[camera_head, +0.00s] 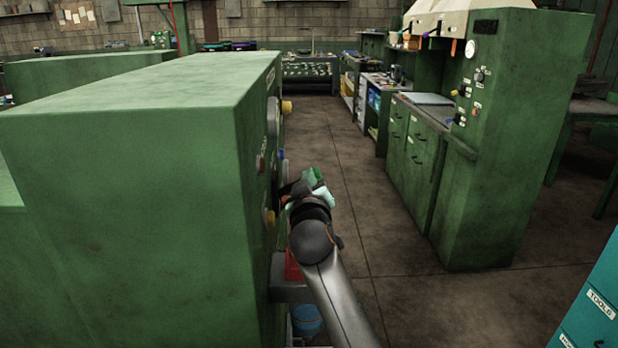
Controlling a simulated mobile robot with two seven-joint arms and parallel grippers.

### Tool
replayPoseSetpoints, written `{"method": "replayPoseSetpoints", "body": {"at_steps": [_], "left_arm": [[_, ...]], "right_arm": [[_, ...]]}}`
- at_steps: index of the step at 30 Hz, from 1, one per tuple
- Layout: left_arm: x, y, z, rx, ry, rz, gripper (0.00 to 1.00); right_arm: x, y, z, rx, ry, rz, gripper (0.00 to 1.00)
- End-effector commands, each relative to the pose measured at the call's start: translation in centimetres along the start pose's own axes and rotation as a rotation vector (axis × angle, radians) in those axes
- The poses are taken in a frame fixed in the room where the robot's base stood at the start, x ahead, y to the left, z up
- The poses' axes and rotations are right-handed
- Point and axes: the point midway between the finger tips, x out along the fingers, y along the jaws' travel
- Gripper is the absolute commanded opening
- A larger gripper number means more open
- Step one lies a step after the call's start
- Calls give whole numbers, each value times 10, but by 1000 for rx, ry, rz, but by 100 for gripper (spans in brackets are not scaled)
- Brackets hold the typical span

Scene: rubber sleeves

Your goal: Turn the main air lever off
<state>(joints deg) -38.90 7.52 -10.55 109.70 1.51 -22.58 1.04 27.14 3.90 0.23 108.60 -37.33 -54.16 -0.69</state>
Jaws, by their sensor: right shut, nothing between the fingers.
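A large green machine cabinet (140,150) fills the left of the head view. Its right side is a control panel seen at a steep angle, with a yellow knob (287,107) high up and a yellow-orange knob (269,217) lower down. I cannot pick out the main air lever for certain; my right arm and the steep angle may hide it. My right gripper (292,187) is shut and empty, close beside the panel, at about the height between the two knobs. Whether it touches the panel I cannot tell. My left gripper is not in view.
A red part (292,265) and a blue round container (307,320) show low beside the cabinet. A green control cabinet (500,140) with drawers stands across the aisle. A teal tool cabinet (597,300) is at the lower right. The concrete floor (400,280) between is clear.

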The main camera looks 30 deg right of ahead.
Motion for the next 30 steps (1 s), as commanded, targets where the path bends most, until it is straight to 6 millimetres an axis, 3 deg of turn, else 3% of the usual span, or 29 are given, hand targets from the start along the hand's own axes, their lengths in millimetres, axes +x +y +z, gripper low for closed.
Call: {"method": "replayPoseSetpoints", "body": {"at_steps": [17, 30], "left_arm": [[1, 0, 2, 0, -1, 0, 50], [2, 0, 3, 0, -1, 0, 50]], "right_arm": [[-1, -1, 2, 3, 0, 0, 0], [8, 10, 12, 56, -1, 0, 0]]}}
